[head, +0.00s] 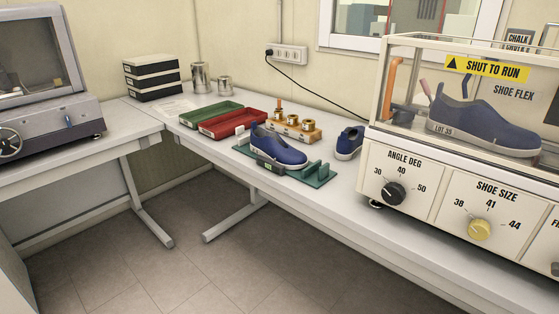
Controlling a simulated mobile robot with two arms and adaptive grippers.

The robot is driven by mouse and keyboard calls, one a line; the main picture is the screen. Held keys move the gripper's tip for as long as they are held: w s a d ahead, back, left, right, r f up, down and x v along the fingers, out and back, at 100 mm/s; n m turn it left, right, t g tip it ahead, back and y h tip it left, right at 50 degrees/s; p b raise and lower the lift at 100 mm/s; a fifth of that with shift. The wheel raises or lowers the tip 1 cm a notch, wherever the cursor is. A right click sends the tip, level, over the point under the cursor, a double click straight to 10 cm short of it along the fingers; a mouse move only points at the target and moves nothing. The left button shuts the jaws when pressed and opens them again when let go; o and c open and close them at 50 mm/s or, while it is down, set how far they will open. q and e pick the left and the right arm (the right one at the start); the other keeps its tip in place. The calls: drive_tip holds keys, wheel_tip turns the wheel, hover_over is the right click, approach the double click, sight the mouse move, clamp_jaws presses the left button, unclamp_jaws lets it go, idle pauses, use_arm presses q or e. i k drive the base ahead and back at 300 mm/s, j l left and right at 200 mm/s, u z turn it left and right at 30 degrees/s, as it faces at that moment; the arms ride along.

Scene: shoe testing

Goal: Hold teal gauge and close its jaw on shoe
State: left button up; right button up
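A blue shoe (277,147) with a pale sole sits on a teal gauge (303,177) on the white table. The gauge has a flat base and upright teal blocks at its right end, near the shoe's toe or heel end. They look apart from the shoe, but the exact gap is too small to tell. A dark block (268,163) sits at the gauge's front edge, beside the shoe. Neither of my grippers is in view.
Green (210,115) and red (233,123) trays, a wooden block with brass weights (293,126) and another blue shoe (349,142) stand around the gauge. The flex machine (455,170) fills the right. The table front has a free strip.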

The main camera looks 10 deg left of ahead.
sight(245, 139)
drive_tip(key=i+j+z, duration=0.1)
drive_tip(key=i+j, duration=0.15)
drive_tip(key=i+j+z, duration=0.15)
drive_tip(key=j, duration=0.25)
drive_tip(key=i+j+z, duration=0.1)
drive_tip(key=i+j, duration=0.2)
drive_tip(key=i+j+z, duration=0.15)
drive_tip(key=j, duration=0.25)
drive_tip(key=i+j+z, duration=0.1)
drive_tip(key=i+j, duration=0.15)
drive_tip(key=j, duration=0.15)
drive_tip(key=i+j+z, duration=0.15)
drive_tip(key=j, duration=0.25)
drive_tip(key=i+j+z, duration=0.1)
drive_tip(key=j, duration=0.35)
drive_tip(key=i+j+z, duration=0.15)
drive_tip(key=j, duration=0.3)
